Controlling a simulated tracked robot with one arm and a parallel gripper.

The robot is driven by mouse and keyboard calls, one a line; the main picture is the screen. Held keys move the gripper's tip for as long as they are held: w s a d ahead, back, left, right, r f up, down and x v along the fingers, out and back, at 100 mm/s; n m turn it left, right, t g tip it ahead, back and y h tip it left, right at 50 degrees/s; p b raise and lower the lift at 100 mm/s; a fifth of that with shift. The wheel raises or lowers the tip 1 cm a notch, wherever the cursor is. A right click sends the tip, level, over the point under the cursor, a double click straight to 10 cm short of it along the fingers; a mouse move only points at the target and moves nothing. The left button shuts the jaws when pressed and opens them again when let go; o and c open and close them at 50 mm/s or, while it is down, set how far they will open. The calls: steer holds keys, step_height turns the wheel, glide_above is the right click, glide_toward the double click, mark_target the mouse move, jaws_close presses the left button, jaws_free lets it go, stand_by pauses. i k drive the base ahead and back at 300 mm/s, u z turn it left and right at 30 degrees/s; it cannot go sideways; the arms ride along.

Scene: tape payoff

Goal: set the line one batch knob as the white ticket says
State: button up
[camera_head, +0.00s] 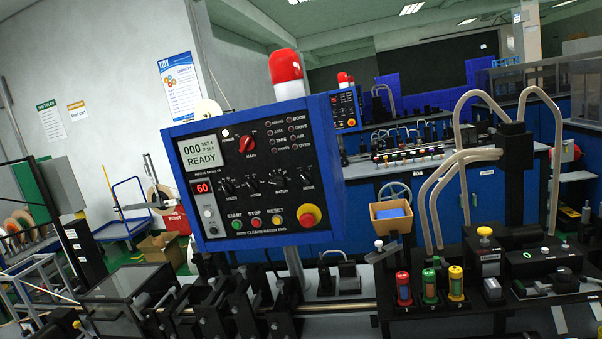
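A blue control panel (258,215) stands tilted left of centre, with a display reading 000 and READY. A row of small black knobs runs across its middle. The third knob from the left (277,182) seems to be labelled BATCH; its pointer setting is too small to read. I cannot tell from the picture whether this panel is line one. A white sheet headed SHIFT PLAN (51,119) hangs on the left wall, its small print unreadable. My gripper is not in view.
Below the panel are dark machine rollers (210,315). To the right stand red, green and yellow cylinders (429,287), an open cardboard box (391,217) and a black post with beige hoses (515,170). A second blue panel (346,110) stands farther back.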

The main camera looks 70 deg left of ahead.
mark_target(278, 181)
steer(key=u, duration=0.45)
steer(key=i, duration=1.1)
steer(key=u, duration=0.65)
steer(key=k, duration=0.75)
steer(key=u, duration=0.25)
steer(key=i, duration=0.75)
steer(key=z, duration=0.05)
